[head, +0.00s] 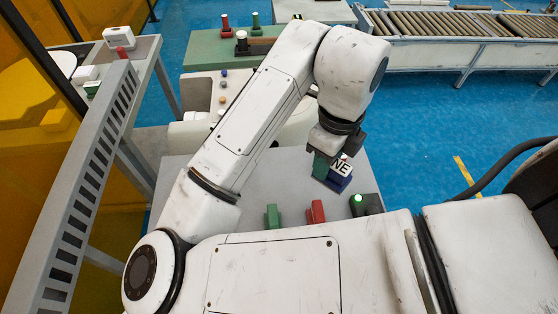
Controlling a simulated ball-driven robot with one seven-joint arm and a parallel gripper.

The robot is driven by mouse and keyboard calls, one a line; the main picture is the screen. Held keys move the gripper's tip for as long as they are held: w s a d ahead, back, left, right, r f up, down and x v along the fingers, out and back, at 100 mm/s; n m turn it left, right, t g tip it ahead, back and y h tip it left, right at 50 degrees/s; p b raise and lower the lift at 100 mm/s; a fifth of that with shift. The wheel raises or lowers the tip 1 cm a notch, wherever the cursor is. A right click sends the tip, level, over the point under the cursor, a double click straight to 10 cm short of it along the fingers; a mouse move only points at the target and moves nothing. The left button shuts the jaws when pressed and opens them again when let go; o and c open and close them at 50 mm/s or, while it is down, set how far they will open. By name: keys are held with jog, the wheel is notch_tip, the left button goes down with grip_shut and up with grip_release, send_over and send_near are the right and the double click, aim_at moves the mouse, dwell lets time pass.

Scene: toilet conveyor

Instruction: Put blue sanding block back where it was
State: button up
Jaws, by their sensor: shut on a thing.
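The blue sanding block (338,183) is in the head view, right of centre, above or at the grey table (250,185). My gripper (335,150) comes down on it from above and is shut on it. A white face with the dark letters "NE" (342,166) shows just above the blue part. A green piece (320,166) shows right beside it on the left; I cannot tell whether they touch. The fingertips are mostly hidden, and I cannot tell whether the block touches the table.
A green block (272,216), a red block (316,211) and a dark box with a lit green button (366,204) stand along the table's near side. A grey slotted rail (85,190) runs at left. A roller conveyor (450,25) stands at the back right.

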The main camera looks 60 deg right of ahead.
jog(key=shift+w+d, duration=0.15)
jog(key=shift+d, duration=0.25)
jog(key=w+d+f, duration=0.1)
jog(key=w+f, duration=0.2)
jog(key=w, duration=0.1)
jog(key=w+d+f, duration=0.1)
jog(key=w+f, duration=0.2)
jog(key=w, duration=0.1)
jog(key=w+d+f, duration=0.1)
jog(key=w+f, duration=0.2)
jog(key=w, duration=0.1)
jog(key=shift+d, duration=0.2)
jog(key=shift+w+d+f, duration=0.15)
jog(key=shift+w+f, duration=0.35)
jog(key=shift+f, duration=0.1)
jog(key=shift+f+p, duration=0.45)
jog(key=shift+f, duration=1)
jog(key=shift+f, duration=0.2)
jog(key=o, duration=1)
